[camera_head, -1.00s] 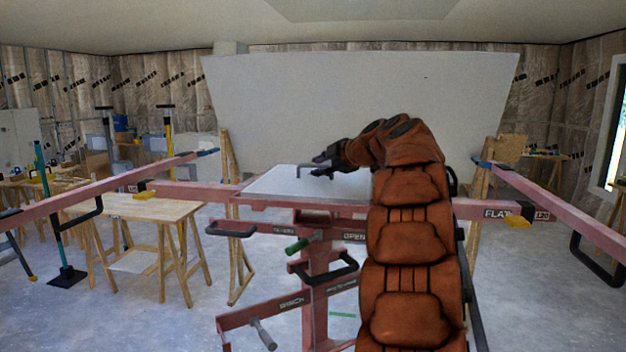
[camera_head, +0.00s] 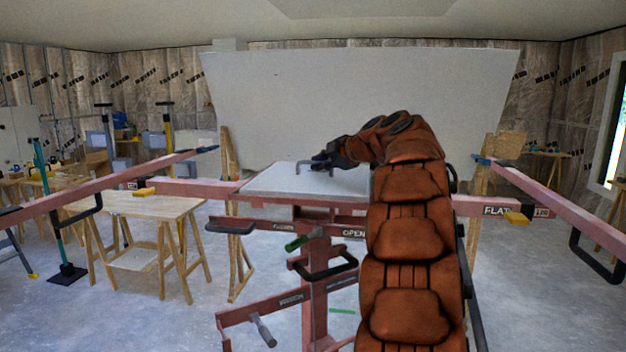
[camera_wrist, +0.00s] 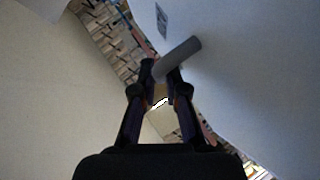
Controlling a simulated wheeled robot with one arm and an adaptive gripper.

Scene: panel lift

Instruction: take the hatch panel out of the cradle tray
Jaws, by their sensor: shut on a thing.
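The hatch panel (camera_head: 285,182) is a pale, flat sheet, lying roughly level at the top of the pink lift, over the cradle tray (camera_head: 345,211). Only the tray's pink front edge shows below it; I cannot tell whether they touch. A grey bar handle (camera_head: 302,164) stands on the panel. My gripper (camera_head: 324,160) is at the handle, above the panel. In the wrist view, my gripper (camera_wrist: 161,74) has its fingers on either side of the grey handle (camera_wrist: 184,56), shut on it. The panel's pale face (camera_wrist: 250,75) fills the right side there. My arm hides the panel's right end.
A large white board (camera_head: 350,100) stands behind the lift. Pink rails with a black handle (camera_head: 80,212) reach forward on both sides. A wooden sawhorse table (camera_head: 140,207) stands at left. The floor (camera_head: 180,325) at lower left is clear.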

